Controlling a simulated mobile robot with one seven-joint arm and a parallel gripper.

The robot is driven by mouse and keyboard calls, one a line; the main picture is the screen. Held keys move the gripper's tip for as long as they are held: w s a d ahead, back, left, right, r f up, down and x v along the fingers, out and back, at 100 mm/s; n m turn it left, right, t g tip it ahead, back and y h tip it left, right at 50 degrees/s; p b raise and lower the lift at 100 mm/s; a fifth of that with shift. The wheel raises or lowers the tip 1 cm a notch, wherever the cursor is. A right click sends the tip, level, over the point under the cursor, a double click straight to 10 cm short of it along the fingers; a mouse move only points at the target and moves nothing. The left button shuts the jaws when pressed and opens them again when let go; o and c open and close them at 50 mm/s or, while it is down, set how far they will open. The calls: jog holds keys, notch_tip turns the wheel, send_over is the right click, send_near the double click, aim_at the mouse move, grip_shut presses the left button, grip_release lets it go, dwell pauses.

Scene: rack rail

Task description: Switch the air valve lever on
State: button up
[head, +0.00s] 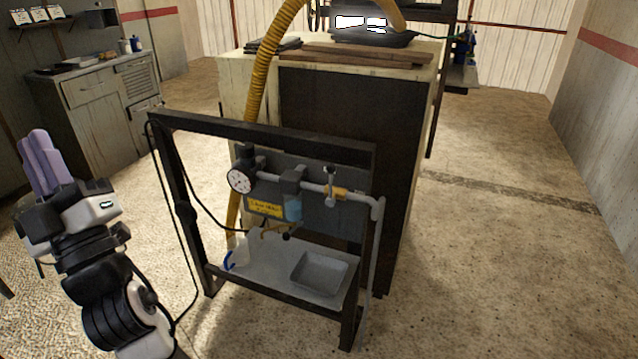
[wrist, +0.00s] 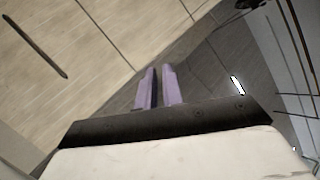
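A grey pipe (head: 312,187) runs across a dark metal rack frame (head: 265,135). An upright grey handle (head: 330,172) stands on the pipe beside a brass-yellow fitting (head: 341,192); it looks like the valve lever, though its exact angle is hard to tell. My gripper (head: 37,132) is at the far left, well apart from the rack and pointing up. Its two purple fingers also show in the wrist view (wrist: 160,70), with a narrow empty gap between them. The lever is not in the wrist view.
On the rack are a round gauge (head: 240,180), a blue-bowled filter (head: 293,207), a yellow sign (head: 264,208) and a brass piece (head: 277,231). A grey tray (head: 320,272) sits on the lower shelf (head: 270,265). A large cabinet (head: 350,150) stands behind. The floor at right is clear.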

aim_at(331, 186)
jog(key=w+d+f+m+t+h, duration=0.1)
jog(key=w+f+h, duration=0.1)
jog(key=w+h, duration=0.2)
jog(key=w+d+f+m+t+h, duration=0.1)
jog(key=w+d+f+h, duration=0.1)
jog(key=w+f+h, duration=0.1)
jog(key=w+d+f+m+t+h, duration=0.1)
jog(key=w+f+h, duration=0.2)
jog(key=w+h, duration=0.1)
jog(key=shift+w+d+f+h, duration=0.1)
jog(key=shift+w+d+h, duration=0.1)
jog(key=shift+w, duration=0.25)
jog(key=shift+w+d+f+h, duration=0.1)
jog(key=shift+w+h, duration=0.1)
jog(key=shift+w, duration=0.25)
grip_shut()
jog(key=w+d+f+m+g+h, duration=0.1)
jog(key=w+d+f+g+h, duration=0.1)
jog(key=w+d+f+h, duration=0.3)
jog(key=w+d+f+m+g+h, duration=0.1)
jog(key=w+d+f+g+h, duration=0.2)
jog(key=d+f+h, duration=0.7)
jog(key=w+d, duration=0.2)
jog(key=d, duration=0.1)
jog(key=shift+d+f+h, duration=0.3)
jog(key=shift+d, duration=0.1)
jog(key=shift+w, duration=0.15)
